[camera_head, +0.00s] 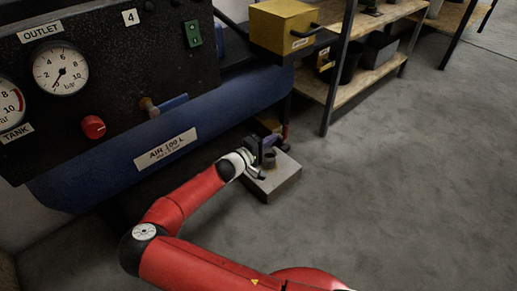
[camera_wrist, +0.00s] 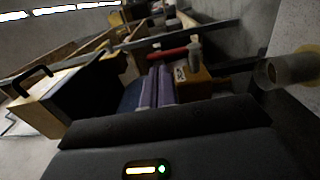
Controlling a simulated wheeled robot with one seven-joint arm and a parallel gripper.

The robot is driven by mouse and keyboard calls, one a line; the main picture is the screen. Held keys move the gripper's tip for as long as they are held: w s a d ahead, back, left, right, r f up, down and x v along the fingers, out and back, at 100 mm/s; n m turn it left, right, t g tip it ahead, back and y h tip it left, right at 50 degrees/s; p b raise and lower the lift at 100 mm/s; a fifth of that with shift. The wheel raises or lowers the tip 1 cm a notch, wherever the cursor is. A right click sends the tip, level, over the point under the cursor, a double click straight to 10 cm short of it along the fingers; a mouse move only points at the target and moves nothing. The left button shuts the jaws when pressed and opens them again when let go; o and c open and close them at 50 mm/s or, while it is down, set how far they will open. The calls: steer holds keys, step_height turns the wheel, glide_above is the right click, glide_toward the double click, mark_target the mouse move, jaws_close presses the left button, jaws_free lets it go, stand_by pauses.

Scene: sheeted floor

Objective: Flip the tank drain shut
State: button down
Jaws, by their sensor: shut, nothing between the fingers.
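The blue air tank (camera_head: 165,140), labelled AIR 100 L, hangs low under a black panel. Near its right end in the head view, a small red lever (camera_head: 283,133) shows beside my gripper; it appears to be the drain handle. In the wrist view the red lever (camera_wrist: 168,53) lies crosswise just beyond the fingertips, with a grey end at its right. A small labelled ochre block (camera_wrist: 190,82) sits just below it. My gripper (camera_head: 266,150) is shut and empty, its fingers (camera_wrist: 157,82) together. Whether the fingertips touch the lever I cannot tell.
A grey block (camera_head: 275,182) with a small cup-like part stands on the floor under my gripper. A yellow box (camera_head: 290,28) with a black handle is above right, beside wooden shelves (camera_head: 360,82). The panel carries gauges, a red knob (camera_head: 93,127) and a blue-handled valve (camera_head: 168,104). Floor at right is clear.

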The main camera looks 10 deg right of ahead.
steer(key=x, duration=0.3)
steer(key=shift+w+d, duration=0.2)
steer(key=shift+d, duration=0.1)
steer(key=shift+r, duration=0.1)
